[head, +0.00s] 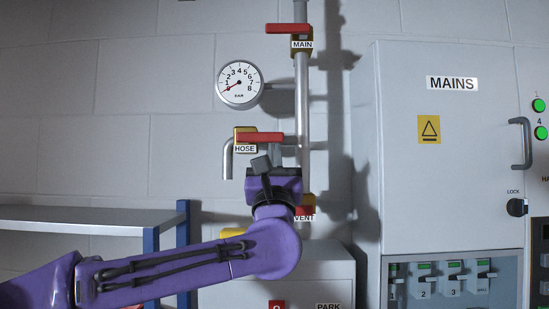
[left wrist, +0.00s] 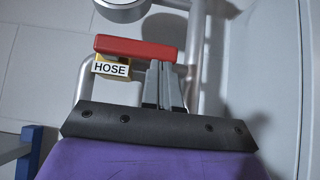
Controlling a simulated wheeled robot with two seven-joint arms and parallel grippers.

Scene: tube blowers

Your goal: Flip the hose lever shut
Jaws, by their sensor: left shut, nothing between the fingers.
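The red hose lever (head: 260,138) lies level across its yellow valve, above the HOSE label (head: 245,149). In the left wrist view the lever (left wrist: 135,48) runs sideways, with the HOSE label (left wrist: 111,68) under its left part. My left gripper (head: 276,154) is just below the right part of the lever in the head view, its fingers partly hidden by my wrist. In the left wrist view my left gripper (left wrist: 164,68) is shut and empty, its tips at the lever's right end. I cannot tell whether they touch. My right gripper is in neither view.
The vertical pipe (head: 302,95) stands right of the lever, with the MAIN lever (head: 286,28) above and the VENT valve (head: 306,210), partly hidden by my arm, below. A gauge (head: 239,84) is at upper left. The MAINS cabinet (head: 450,190) stands right, a shelf (head: 80,217) left.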

